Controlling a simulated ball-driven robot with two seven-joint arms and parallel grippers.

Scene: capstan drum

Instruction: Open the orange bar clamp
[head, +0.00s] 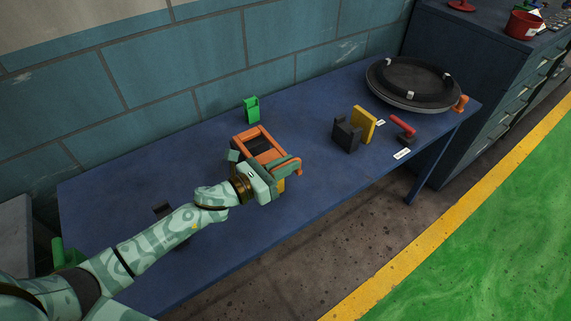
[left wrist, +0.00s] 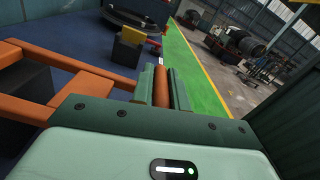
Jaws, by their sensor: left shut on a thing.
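The orange bar clamp (head: 262,133) lies on the blue table, an orange frame around a dark block (head: 258,145). Its frame also shows at the left of the left wrist view (left wrist: 75,65). My left gripper (head: 288,168) is at the clamp's near right side, shut on its orange handle (head: 298,164). In the left wrist view the handle (left wrist: 161,86) stands between the two green fingers. The gripper hides the near part of the clamp. My right gripper is not in view.
On the blue table (head: 210,250) are a green block (head: 252,109) behind the clamp, a black block (head: 346,135), a yellow block (head: 363,124), a red-handled tool (head: 402,127) and a round black drum (head: 412,82). The wall (head: 150,90) runs behind. The table's middle front is clear.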

